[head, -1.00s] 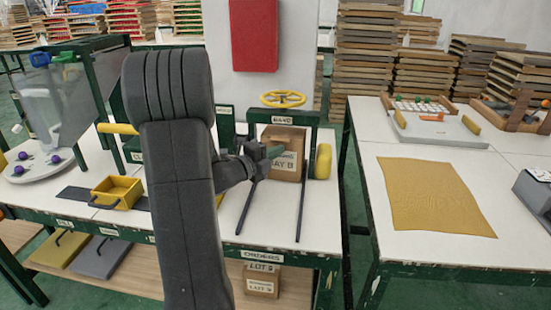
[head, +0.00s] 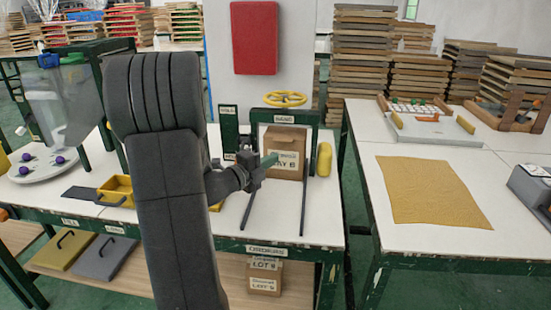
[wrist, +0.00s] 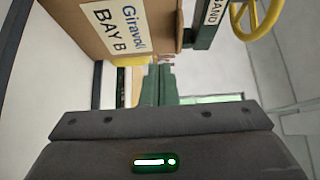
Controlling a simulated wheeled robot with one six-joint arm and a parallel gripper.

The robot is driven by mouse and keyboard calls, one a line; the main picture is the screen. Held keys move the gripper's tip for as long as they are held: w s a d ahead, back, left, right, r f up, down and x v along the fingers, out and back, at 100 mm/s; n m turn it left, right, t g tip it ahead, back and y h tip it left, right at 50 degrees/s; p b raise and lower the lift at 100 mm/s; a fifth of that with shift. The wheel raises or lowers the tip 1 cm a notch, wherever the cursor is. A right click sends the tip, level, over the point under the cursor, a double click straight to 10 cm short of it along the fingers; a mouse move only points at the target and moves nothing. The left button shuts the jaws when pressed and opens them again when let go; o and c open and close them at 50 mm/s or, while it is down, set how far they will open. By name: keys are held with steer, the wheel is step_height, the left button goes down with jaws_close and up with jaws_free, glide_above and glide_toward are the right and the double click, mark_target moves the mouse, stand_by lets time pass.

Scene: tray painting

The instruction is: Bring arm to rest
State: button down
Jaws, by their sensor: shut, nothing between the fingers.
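My gripper (head: 267,162) is shut and empty in the head view, above the left table in front of a cardboard box. Its green fingers (wrist: 163,85) lie together in the middle of the wrist view. The box (head: 287,148), labelled BAY B, stands inside a green frame marked SAND. In the wrist view the box (wrist: 150,25) fills the upper left beyond the fingers. I cannot tell the exact gap between fingers and box. My arm hides part of the left table.
A yellow handwheel (head: 284,98) tops the green frame, with a yellow cylinder (head: 324,159) beside it. Two dark rails (head: 303,205) run forward from it. A yellow bin (head: 117,190) lies left of my arm. The right table (head: 370,135) holds a yellow cloth (head: 432,192).

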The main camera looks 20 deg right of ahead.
steer(key=v, duration=0.6)
steer(key=shift+s+a, duration=0.15)
steer(key=shift+a, duration=0.2)
steer(key=shift+d+r, duration=0.1)
